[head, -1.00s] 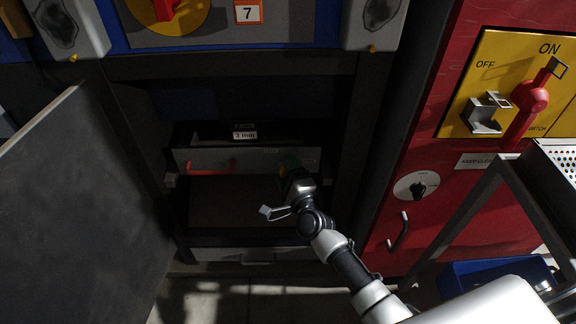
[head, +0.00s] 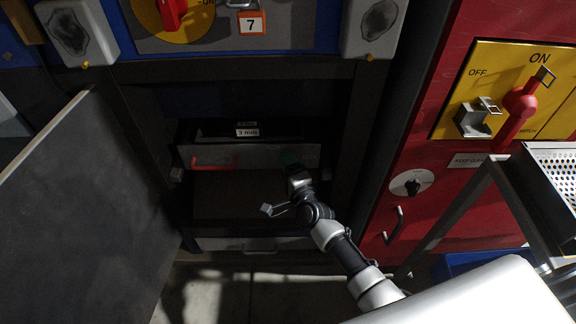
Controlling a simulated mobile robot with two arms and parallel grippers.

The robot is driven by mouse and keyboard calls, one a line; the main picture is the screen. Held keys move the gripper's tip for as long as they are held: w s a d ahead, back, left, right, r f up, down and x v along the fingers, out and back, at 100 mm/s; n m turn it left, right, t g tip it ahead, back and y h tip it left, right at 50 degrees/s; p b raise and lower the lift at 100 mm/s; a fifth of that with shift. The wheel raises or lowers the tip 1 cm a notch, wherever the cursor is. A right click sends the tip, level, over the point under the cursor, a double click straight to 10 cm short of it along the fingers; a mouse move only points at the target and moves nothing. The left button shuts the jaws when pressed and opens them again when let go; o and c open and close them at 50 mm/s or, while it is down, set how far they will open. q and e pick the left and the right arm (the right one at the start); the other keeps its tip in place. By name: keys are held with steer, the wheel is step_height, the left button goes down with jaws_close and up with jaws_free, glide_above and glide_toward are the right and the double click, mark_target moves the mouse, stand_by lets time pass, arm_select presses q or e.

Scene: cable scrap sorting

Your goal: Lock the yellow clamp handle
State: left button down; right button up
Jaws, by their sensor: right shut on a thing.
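No yellow clamp handle can be made out in the head view. My right gripper (head: 294,170) reaches into the dark recess of the cabinet, at the right part of a grey drawer front (head: 255,156). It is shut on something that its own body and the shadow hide. A small dim green patch (head: 289,157) shows just beyond its tips. A red handle (head: 212,161) sits on the left part of the same drawer front, apart from the gripper. My left gripper is out of view.
A dark open door panel (head: 80,200) fills the left. A red cabinet (head: 425,165) with a red switch lever (head: 520,105) and a yellow plate stands right of the recess. A perforated tray (head: 558,170) is at the right edge. A lower drawer (head: 255,243) lies below.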

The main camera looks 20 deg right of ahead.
steer(key=o, duration=0.9)
steer(key=shift+o, duration=0.2)
arm_select(q)
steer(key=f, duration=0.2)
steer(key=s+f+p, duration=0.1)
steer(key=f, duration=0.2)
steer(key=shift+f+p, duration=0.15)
steer(key=shift+p, duration=0.15)
arm_select(e)
steer(key=s+d, duration=0.1)
steer(key=s, duration=0.9)
steer(key=shift+s, duration=0.4)
steer(key=shift+d, duration=0.1)
